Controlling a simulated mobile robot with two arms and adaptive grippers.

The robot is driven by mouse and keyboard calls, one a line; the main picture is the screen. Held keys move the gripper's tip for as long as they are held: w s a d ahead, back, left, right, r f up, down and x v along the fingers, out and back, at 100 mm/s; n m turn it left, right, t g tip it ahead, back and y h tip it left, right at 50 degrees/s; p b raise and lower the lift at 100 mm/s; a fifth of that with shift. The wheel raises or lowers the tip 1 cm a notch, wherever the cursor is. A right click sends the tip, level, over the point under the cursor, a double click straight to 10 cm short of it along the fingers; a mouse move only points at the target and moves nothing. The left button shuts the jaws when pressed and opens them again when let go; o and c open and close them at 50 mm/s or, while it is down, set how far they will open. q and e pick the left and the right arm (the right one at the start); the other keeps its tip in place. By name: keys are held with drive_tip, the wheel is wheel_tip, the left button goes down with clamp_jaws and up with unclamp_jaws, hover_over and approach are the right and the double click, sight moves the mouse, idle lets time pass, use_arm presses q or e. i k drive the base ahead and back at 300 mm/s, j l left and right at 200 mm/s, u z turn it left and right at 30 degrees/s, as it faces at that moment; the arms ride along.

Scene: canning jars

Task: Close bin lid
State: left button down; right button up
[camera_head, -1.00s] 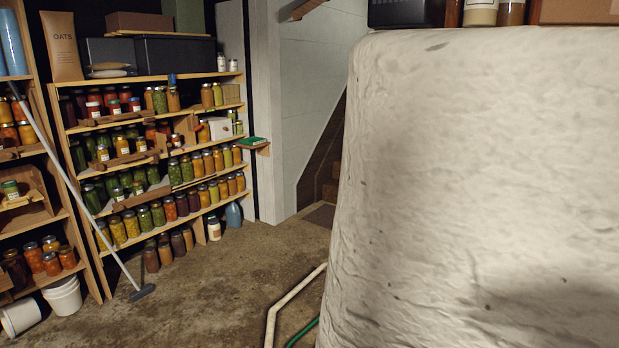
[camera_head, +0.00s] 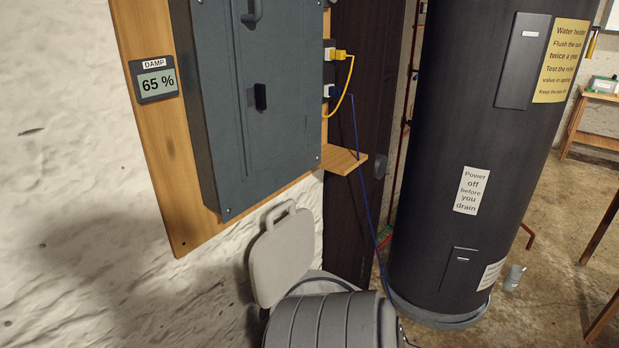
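A light grey bin lid (camera_head: 283,258) with a handle on its top edge stands raised and tilted back near the white wall, at the lower middle of the head view. Below it shows a piece of the pale grey bin rim (camera_head: 325,280). The lid is open, upright and apart from most of the rim. A darker grey ribbed, rounded body (camera_head: 330,325) in front hides the rest of the bin. Neither of my grippers is in view.
A dark water heater (camera_head: 460,150) stands to the right on a grey base. A grey electrical panel (camera_head: 250,110) and small wooden shelf (camera_head: 342,160) are above the bin. A blue cable (camera_head: 367,200) hangs beside it. Open floor (camera_head: 555,240) lies at the right.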

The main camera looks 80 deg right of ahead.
sight(284, 254)
drive_tip(key=z, duration=2.3)
